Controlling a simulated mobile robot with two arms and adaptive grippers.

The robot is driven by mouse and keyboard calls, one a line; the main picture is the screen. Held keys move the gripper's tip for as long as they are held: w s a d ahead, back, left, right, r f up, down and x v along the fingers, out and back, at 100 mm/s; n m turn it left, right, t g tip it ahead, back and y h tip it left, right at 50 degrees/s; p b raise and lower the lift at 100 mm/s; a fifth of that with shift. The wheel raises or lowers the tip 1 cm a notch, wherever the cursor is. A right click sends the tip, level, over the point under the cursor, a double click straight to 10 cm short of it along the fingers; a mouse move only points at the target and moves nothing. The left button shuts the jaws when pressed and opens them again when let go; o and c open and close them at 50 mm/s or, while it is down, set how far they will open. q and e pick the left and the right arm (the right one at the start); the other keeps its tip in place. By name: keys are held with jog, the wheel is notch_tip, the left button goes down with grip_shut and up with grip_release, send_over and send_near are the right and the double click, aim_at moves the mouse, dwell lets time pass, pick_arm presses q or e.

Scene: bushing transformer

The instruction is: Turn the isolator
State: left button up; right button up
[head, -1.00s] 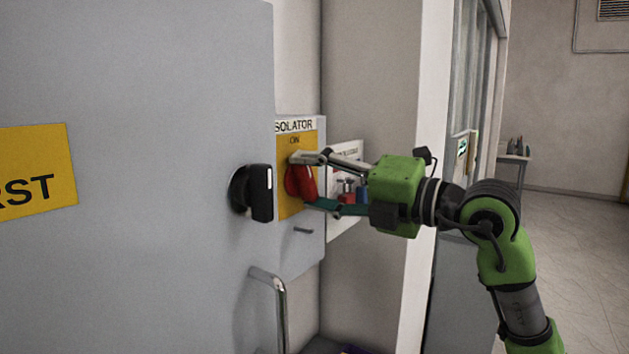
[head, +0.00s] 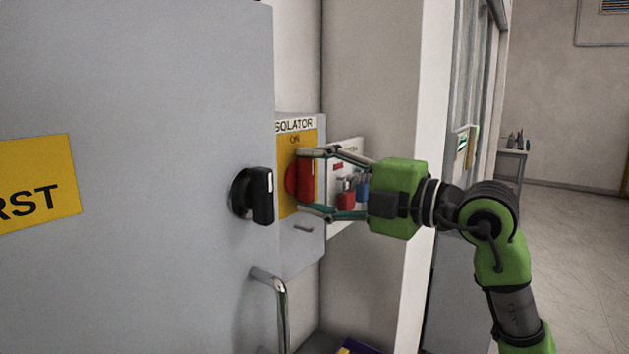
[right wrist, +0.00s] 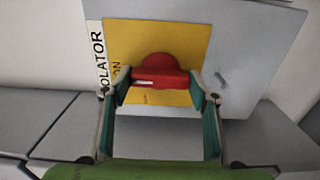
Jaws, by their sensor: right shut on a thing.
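The isolator is a grey box with a yellow plate (head: 284,207) marked "ISOLATOR" and "ON". Its red handle (head: 305,180) stands about upright in the head view. My right gripper (head: 304,182) reaches in from the right and is shut on the red handle, one finger at its top end and one at its bottom. In the right wrist view the red handle (right wrist: 160,78) lies across between the two fingertips, in front of the yellow plate (right wrist: 185,40). My left gripper is not in view.
A large grey door (head: 130,270) with a black knob (head: 257,195) and a metal handle (head: 281,310) stands close left of the isolator. Behind my fingers, a white board (head: 347,152) holds red and blue padlocks. A white post (head: 430,90) stands right of it.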

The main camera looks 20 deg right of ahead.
jog(key=o, duration=1.1)
jog(key=v, duration=1.2)
jog(key=shift+d, duration=0.1)
